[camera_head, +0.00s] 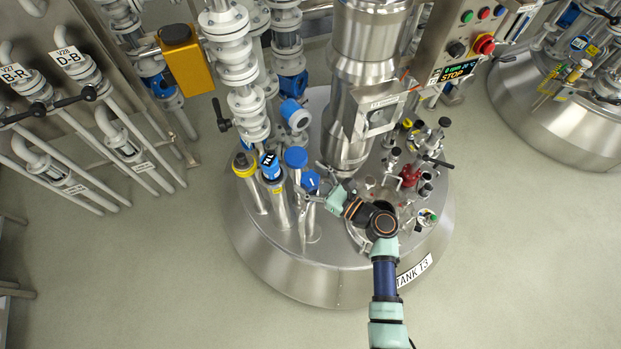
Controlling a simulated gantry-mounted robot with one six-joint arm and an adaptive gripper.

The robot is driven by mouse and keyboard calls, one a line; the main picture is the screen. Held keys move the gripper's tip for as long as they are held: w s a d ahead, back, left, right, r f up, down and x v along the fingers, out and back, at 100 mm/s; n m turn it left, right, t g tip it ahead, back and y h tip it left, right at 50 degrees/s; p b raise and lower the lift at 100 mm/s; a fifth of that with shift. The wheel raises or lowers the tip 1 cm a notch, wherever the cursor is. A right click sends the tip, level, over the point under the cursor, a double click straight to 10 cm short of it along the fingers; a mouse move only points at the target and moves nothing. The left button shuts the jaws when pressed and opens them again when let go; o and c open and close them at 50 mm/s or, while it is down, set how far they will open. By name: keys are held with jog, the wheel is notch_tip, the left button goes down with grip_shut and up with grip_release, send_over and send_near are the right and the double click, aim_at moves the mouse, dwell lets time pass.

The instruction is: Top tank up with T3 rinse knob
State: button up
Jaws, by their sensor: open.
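The steel tank (290,262) stands in the middle, with a front label (413,270) that reads like "TANK 13". Several blue caps or knobs sit on upright pipes at the left of its lid. One blue knob (311,180) is close to my gripper (320,193). Others are a blue knob (296,157) behind it and a blue cap (269,166) with a white mark. I cannot tell which is the rinse knob, as no such label is readable. My gripper is open, just right of the nearest blue knob; contact is unclear. My arm covers part of the lid.
A steel mixer column (367,75) rises behind my gripper. A control box (462,45) with a red button and a "STOP" display hangs at upper right. White flanged pipes (240,75) stand at left of the column. A red valve (409,176) is right of my wrist. Floor is clear at lower left.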

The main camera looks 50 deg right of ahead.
jog(key=c, duration=1.2)
jog(key=shift+o, duration=0.2)
jog(key=shift+n+y, duration=0.3)
jog(key=shift+y, duration=0.2)
jog(key=n+y+b, duration=0.1)
jog(key=y, duration=0.1)
jog(key=n+g+y+b, duration=0.1)
jog(key=y, duration=0.1)
jog(key=shift+d+f+n, duration=0.1)
jog(key=shift+d+n, duration=0.05)
jog(key=shift+n, duration=0.25)
jog(key=n+g+y+b, duration=0.1)
jog(key=y, duration=0.1)
jog(key=n+g+y+b, duration=0.1)
jog(key=shift+w+f+n+y, duration=0.1)
jog(key=shift+f+n+y, duration=0.05)
jog(key=shift+n+y, duration=0.2)
jog(key=n+g+y+b, duration=0.2)
jog(key=g+y+b, duration=0.1)
jog(key=b, duration=0.1)
jog(key=shift+n+b, duration=0.35)
jog(key=shift+b, duration=0.05)
jog(key=shift+n+g+y+b, duration=0.7)
jog(key=shift+g+y+b, duration=0.15)
jog(key=shift+g+b, duration=0.2)
jog(key=shift+r, duration=0.2)
